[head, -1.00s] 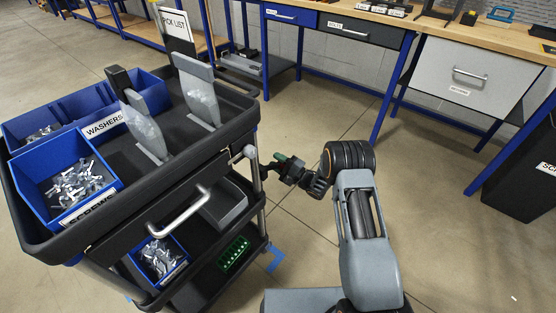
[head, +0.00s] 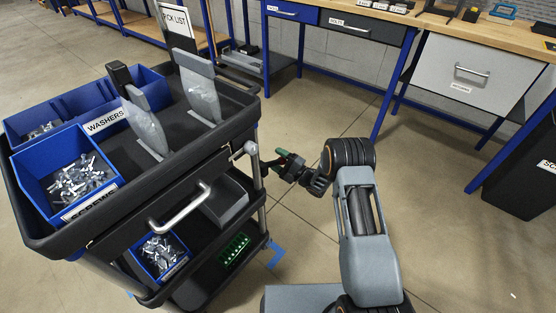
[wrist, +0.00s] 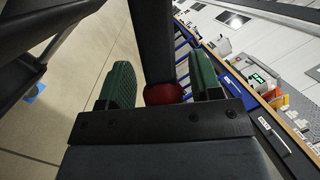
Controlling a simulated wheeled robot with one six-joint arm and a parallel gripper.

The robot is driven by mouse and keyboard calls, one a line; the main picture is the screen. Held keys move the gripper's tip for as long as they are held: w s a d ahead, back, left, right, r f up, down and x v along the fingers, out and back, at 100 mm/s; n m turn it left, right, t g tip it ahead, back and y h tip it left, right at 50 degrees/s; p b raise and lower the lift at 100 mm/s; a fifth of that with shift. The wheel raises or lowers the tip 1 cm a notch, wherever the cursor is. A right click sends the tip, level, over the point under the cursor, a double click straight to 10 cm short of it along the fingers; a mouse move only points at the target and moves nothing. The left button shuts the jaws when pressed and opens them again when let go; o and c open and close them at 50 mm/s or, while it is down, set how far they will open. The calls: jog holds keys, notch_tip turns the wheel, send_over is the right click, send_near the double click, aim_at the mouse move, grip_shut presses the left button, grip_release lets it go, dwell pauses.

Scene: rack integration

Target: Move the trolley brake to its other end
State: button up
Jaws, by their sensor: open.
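The trolley (head: 150,205) stands at the left in the head view. A dark bar (wrist: 152,40) with a red knob (wrist: 164,94) at its end shows in the wrist view; it looks like the brake lever. My gripper (head: 279,160) is beside the trolley's right corner post in the head view. In the wrist view my gripper (wrist: 161,80) is open, with one green finger on each side of the red knob. I cannot tell whether either finger touches it. The knob's lower part is hidden behind the gripper body, and the lever is hard to make out in the head view.
The trolley carries blue bins of screws (head: 28,180) and washers (head: 70,106), and has a front handle (head: 180,210). A workbench (head: 440,38) with drawers stands at the back right. The floor (head: 330,110) between bench and trolley is clear.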

jog(key=p+v, duration=0.2)
jog(key=v, duration=1.1)
jog(key=shift+s+d+f, duration=0.2)
jog(key=shift+s+d, duration=0.05)
jog(key=shift+d, duration=0.05)
